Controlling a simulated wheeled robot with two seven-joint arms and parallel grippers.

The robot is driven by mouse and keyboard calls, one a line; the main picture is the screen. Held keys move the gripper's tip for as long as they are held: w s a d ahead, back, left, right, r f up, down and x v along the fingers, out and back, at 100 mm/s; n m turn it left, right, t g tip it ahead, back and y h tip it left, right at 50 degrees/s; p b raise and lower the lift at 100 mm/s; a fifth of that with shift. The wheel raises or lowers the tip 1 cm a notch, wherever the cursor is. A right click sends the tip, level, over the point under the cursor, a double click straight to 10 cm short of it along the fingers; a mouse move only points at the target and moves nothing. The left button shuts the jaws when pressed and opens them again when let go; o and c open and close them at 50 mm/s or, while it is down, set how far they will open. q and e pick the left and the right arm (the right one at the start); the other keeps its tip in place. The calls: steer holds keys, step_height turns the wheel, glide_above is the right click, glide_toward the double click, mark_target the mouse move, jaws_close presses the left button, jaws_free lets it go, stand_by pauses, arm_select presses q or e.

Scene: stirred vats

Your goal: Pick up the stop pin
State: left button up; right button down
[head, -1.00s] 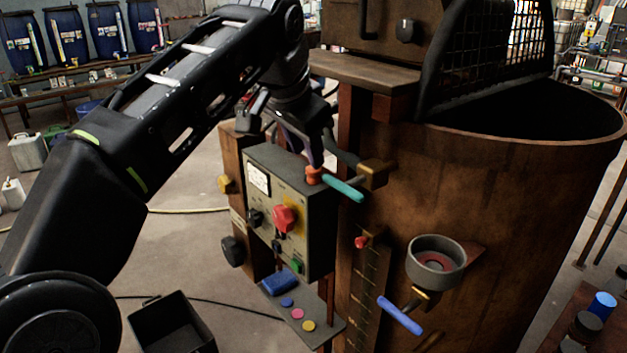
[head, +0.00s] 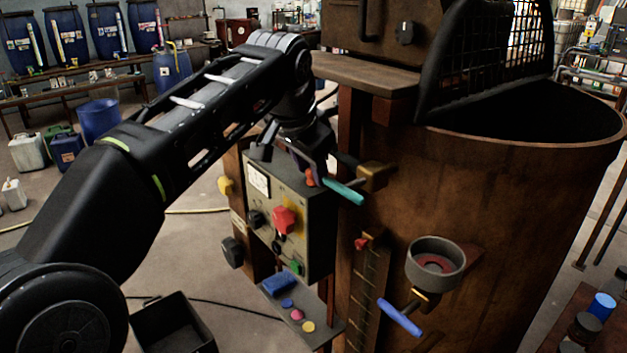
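A small orange-red piece (head: 310,179) shows at the top right edge of the grey control box, by the teal-handled valve (head: 343,191); I cannot tell for sure that it is the stop pin. Another small red knob (head: 361,244) sits at the top of the upright marked rail on the vat. My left gripper (head: 312,174) reaches down over the box's top edge, its fingers right at the orange-red piece and partly covering it. The view does not show whether the fingers are closed on it. My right gripper is out of view.
The control box (head: 318,236) carries a red knob (head: 284,219) and stands beside the rusty vat (head: 510,220). A small shelf (head: 318,323) holds a blue block and coloured discs. A grey cup (head: 436,266) and blue handle (head: 400,317) jut from the vat. A black bin (head: 170,325) stands on the floor.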

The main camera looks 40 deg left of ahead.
arm_select(q)
steer(key=shift+c, duration=0.2)
jaws_close()
steer(key=shift+r, duration=0.6)
step_height(320, 180, up, 5)
steer(key=shift+f+p, duration=0.1)
steer(key=shift+p, duration=0.65)
step_height(320, 180, up, 4)
steer(key=p, duration=0.4)
